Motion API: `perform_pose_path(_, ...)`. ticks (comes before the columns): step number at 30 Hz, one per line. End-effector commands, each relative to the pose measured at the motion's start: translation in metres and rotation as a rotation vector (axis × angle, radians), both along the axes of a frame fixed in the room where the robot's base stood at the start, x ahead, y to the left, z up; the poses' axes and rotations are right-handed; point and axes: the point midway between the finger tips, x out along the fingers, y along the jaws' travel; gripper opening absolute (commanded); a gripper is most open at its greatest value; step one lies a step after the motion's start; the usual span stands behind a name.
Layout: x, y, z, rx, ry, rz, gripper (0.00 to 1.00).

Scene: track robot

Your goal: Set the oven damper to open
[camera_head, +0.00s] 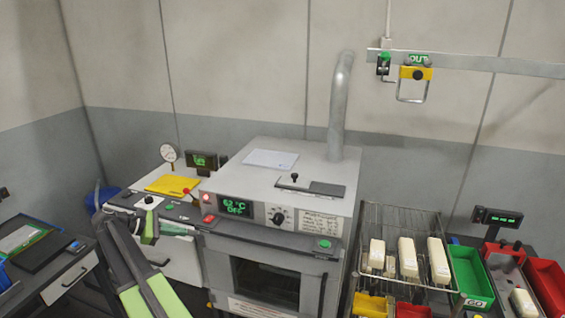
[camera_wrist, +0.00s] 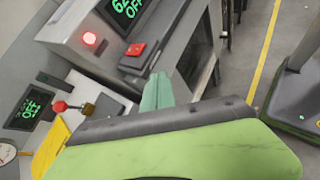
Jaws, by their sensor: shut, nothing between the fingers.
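The oven (camera_head: 268,200) is a light grey box, and its display (camera_head: 236,206) reads 62 °C OFF. On its top lies what looks like the damper, a slot with a small black knob (camera_head: 294,177) at the left end and a dark plate (camera_head: 327,189) at the right. I cannot read any damper label. My gripper (camera_head: 188,230) is left of the oven's front corner, low and apart from the damper. Its teal fingers (camera_wrist: 158,92) are together and empty in the wrist view, close to the oven's front edge. The damper is out of the wrist view.
A metal flue pipe (camera_head: 341,105) rises behind the damper. A white sheet (camera_head: 270,159) lies on the oven top. A wire rack (camera_head: 388,215) with pale blocks stands right.

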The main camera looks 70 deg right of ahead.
Motion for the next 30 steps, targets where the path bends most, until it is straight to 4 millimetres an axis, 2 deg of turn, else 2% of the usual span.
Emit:
perform_pose_path(1,-0.007,-0.05,0.04,-0.022,0.125,-0.019,0.0)
perform_pose_path(3,-0.027,-0.098,0.078,-0.036,0.298,-0.043,0.0)
perform_pose_path(5,-0.042,-0.131,0.106,-0.036,0.423,-0.072,0.0)
perform_pose_path(6,-0.056,-0.149,0.122,-0.031,0.483,-0.097,0.0)
perform_pose_path(10,-0.115,-0.191,0.141,-0.024,0.483,-0.19,0.0)
perform_pose_path(12,-0.137,-0.207,0.148,-0.022,0.488,-0.225,0.0)
perform_pose_path(14,-0.15,-0.216,0.151,-0.021,0.492,-0.245,0.0)
perform_pose_path(23,-0.169,-0.226,0.147,-0.02,0.491,-0.256,0.0)
perform_pose_path(30,-0.211,-0.25,0.139,-0.019,0.491,-0.257,0.0)
